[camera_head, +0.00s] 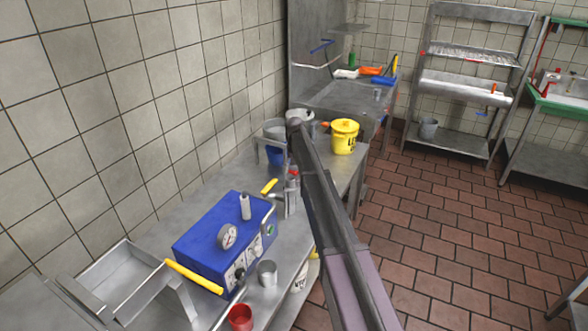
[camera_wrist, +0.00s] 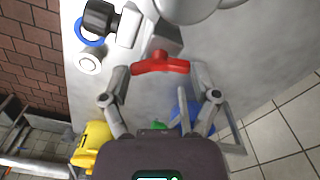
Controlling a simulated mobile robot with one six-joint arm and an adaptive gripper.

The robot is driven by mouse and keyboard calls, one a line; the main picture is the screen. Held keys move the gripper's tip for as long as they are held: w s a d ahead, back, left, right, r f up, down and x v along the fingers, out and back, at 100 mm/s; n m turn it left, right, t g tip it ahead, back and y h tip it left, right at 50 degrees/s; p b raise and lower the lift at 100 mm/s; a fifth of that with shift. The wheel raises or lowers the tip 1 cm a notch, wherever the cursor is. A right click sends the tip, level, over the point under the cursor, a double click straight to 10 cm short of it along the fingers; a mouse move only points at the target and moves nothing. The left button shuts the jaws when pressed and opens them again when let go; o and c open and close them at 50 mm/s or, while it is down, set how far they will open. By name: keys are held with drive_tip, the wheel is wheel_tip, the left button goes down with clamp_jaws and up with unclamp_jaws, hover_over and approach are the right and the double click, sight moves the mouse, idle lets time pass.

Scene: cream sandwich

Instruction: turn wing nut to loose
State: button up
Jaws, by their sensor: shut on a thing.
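The red wing nut (camera_wrist: 161,66) sits on a grey metal fitting at the upper middle of the wrist view. Its two wings spread left and right. In the head view my arm reaches over the worktable beside the blue machine (camera_head: 225,240). A small red part (camera_head: 293,173) shows there next to the arm; I cannot tell if it is the wing nut. The fingertips are not clear in that view.
A metal cup (camera_head: 267,273) and a red cup (camera_head: 240,317) stand in front of the machine. A yellow bucket (camera_head: 344,137) and a blue bucket (camera_head: 275,155) stand farther back. The tiled wall is close on the left; open floor lies right.

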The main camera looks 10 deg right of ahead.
drive_tip(key=n, duration=0.4)
drive_tip(key=shift+w+n, duration=0.2)
drive_tip(key=shift+n, duration=2)
drive_tip(key=o, duration=1)
drive_tip(key=shift+c, duration=0.2)
drive_tip(key=shift+s, duration=0.1)
